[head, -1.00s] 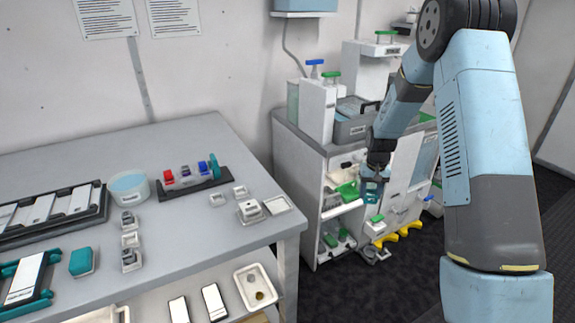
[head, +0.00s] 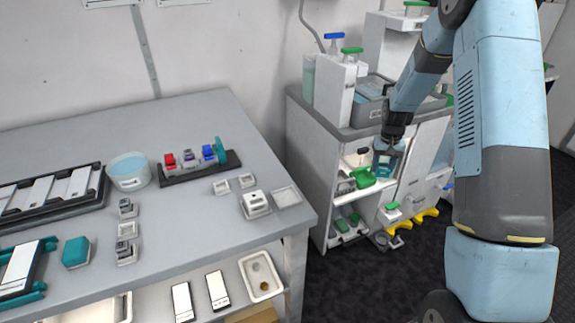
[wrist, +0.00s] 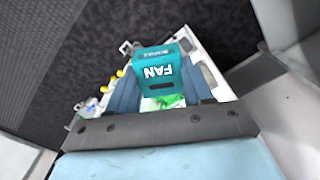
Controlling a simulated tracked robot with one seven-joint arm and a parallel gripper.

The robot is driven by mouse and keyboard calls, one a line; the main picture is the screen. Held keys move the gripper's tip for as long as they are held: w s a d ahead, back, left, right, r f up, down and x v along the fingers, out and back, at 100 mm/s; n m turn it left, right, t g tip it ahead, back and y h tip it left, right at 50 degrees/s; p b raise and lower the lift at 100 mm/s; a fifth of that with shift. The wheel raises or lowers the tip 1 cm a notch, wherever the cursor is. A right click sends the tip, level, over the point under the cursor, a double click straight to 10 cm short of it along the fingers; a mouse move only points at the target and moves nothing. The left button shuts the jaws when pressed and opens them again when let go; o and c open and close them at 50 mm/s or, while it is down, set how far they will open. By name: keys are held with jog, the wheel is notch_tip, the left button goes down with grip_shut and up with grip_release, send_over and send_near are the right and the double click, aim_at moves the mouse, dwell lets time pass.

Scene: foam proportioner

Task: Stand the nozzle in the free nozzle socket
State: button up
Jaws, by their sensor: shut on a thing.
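In the head view my gripper (head: 388,150) holds this block in front of the open white cabinet, away from the grey table. On the table stands a column of small square holders. The middle holder (head: 127,230) looks empty, while the upper (head: 127,208) and lower (head: 126,250) ones hold grey pieces. Two more small square holders (head: 221,187) (head: 247,180) lie farther right. I cannot tell for certain which is the nozzle socket.
The white cabinet (head: 325,190) has open shelves with green-topped items. The grey table (head: 190,115) carries a round tub (head: 128,172), a black rack (head: 172,178) with coloured parts and a white block (head: 256,203). Dark floor lies between table and cabinet.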

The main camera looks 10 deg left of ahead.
jog(key=s+a+r+n, duration=0.1)
jog(key=s+a+r, duration=0.45)
jog(key=a, duration=0.25)
jog(key=s+a+r+n, duration=0.2)
jog(key=s+a+r, duration=0.3)
jog(key=a, duration=0.4)
jog(key=s+a+r+n, duration=0.1)
jog(key=s+a+r, duration=0.3)
jog(key=s+a, duration=0.35)
jog(key=s+a+r, duration=0.1)
jog(key=s+a, duration=0.1)
jog(key=s, duration=0.1)
jog(key=s+a+r+n, duration=0.1)
jog(key=s+a, duration=0.1)
jog(key=s, duration=0.1)
jog(key=s+a+r+n, duration=0.1)
jog(key=s, duration=0.2)
jog(key=shift+s+a+r, duration=0.1)
jog(key=shift+a+r, duration=0.25)
jog(key=shift+a, duration=0.05)
jog(key=shift+s, duration=0.25)
jog(key=shift+a+f, duration=0.1)
jog(key=shift+f, duration=2.05)
jog(key=shift+s, duration=0.1)
jog(key=shift+f, duration=0.2)
